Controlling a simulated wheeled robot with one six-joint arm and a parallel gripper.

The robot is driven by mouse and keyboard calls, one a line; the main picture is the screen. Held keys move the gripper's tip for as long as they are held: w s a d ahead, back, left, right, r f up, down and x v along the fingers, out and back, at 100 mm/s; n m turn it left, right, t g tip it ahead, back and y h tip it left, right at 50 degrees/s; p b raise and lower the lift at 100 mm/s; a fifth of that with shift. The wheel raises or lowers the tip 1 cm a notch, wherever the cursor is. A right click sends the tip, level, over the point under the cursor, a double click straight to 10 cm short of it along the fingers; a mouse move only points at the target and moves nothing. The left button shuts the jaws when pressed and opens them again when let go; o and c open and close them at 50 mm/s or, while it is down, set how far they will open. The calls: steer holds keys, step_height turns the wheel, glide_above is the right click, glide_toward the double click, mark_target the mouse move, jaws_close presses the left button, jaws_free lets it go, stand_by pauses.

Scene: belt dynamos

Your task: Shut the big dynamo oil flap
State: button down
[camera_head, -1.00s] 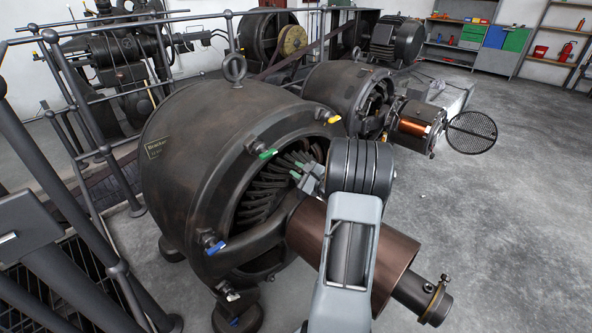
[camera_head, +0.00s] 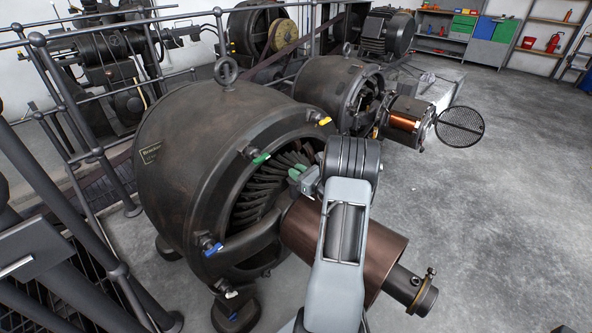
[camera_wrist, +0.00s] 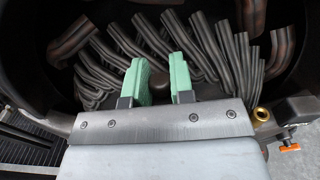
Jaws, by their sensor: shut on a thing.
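The big dynamo (camera_head: 185,125) is a dark drum with an open end and fanned dark windings inside. My gripper (camera_head: 293,172) is at the dynamo's open end, above the brown cylinder (camera_head: 352,255). In the wrist view, its two green fingers (camera_wrist: 160,75) stand apart before the windings (camera_wrist: 110,60). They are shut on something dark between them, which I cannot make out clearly. A small brass fitting (camera_wrist: 262,114) shows to the right of the gripper. I cannot pick out the oil flap for certain; my arm hides part of this area.
A second dynamo (camera_head: 338,88) with a copper coil (camera_head: 405,121) and a round mesh disc (camera_head: 460,127) stands behind on the right. Coloured handles, green (camera_head: 260,158), yellow (camera_head: 325,121) and blue (camera_head: 213,249), ring the rim. Railings (camera_head: 85,120) stand left. Right floor is clear.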

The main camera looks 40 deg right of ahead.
steer(key=shift+d+f+m, duration=0.1)
steer(key=shift+f+m, duration=0.05)
steer(key=shift+m, duration=0.15)
stand_by(0.4)
steer(key=c, duration=1)
jaws_free()
steer(key=s, duration=0.4)
steer(key=s+d+p, duration=0.1)
steer(key=s, duration=0.4)
steer(key=s+d+p, duration=0.1)
steer(key=s, duration=0.3)
steer(key=shift+s, duration=0.4)
